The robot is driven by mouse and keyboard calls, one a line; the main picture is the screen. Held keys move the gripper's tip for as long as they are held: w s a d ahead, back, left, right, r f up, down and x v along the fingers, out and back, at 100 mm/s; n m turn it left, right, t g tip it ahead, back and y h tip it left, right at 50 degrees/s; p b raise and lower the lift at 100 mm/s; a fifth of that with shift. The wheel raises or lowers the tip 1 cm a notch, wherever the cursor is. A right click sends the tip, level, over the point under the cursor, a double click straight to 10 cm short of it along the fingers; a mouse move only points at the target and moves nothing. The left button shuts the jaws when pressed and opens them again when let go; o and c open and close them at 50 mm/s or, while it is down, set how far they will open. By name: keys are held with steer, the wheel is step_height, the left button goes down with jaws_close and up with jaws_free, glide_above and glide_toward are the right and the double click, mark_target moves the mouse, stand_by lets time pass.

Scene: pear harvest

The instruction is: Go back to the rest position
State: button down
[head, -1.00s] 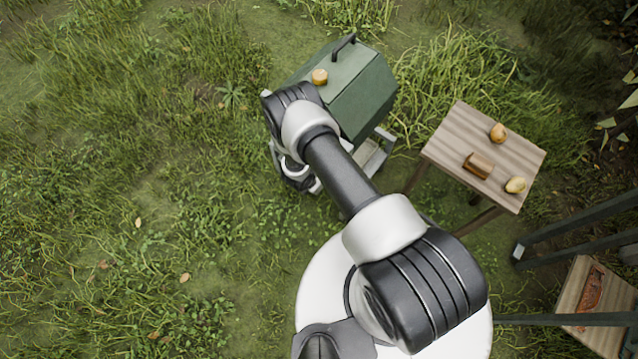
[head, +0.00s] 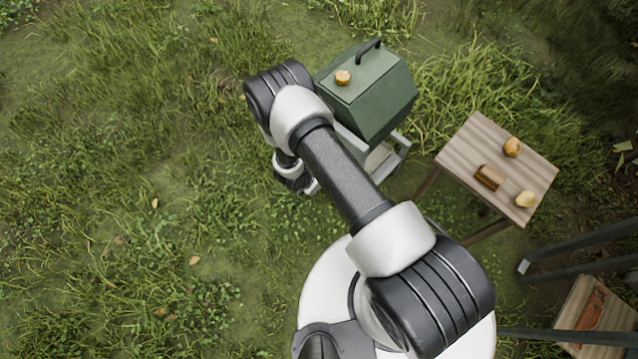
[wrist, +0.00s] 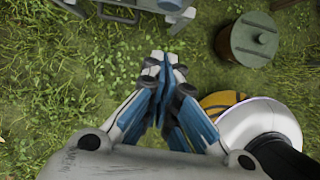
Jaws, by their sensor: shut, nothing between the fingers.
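My gripper (wrist: 165,72) shows in the wrist view with its fingers closed together and nothing between them. It hangs over grass, pointing down. In the head view the gripper itself is hidden beneath my arm, left of the green box-shaped grill (head: 370,100). My arm reaches up and to the left from my white base. A small round yellow-brown fruit (head: 342,77) sits on the grill's lid beside the dark handle.
A wooden board (head: 585,310) and dark beams stand lower right. A round lidded barrel (wrist: 247,40) is in the wrist view. Grass at left is free.

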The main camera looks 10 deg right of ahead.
stand_by(0.4)
steer(key=w+d+r+m, duration=0.1)
steer(key=w+r+m, duration=0.15)
steer(key=r, duration=0.45)
steer(key=w+d+r+m+t+h, duration=0.1)
steer(key=w+r+m, duration=0.1)
steer(key=w+r, duration=0.35)
steer(key=w+d+r+m, duration=0.2)
steer(key=r, duration=0.6)
steer(key=s+d+r+m+h, duration=0.1)
steer(key=s+d+r+m, duration=0.15)
steer(key=r, duration=0.75)
steer(key=s+d+r+m, duration=0.1)
steer(key=d+r+m, duration=0.25)
steer(key=r, duration=0.65)
steer(key=s+d+r+m+y, duration=0.1)
steer(key=s+r+m+y, duration=0.1)
steer(key=s+r+m, duration=0.9)
steer(key=s+a+r+y, duration=0.2)
steer(key=s+r, duration=0.1)
steer(key=s, duration=0.4)
steer(key=s+a+r+m+t+y, duration=0.1)
steer(key=s+a+r, duration=0.2)
steer(key=s, duration=0.5)
steer(key=shift+r+y, duration=0.4)
steer(key=shift+r, duration=0.15)
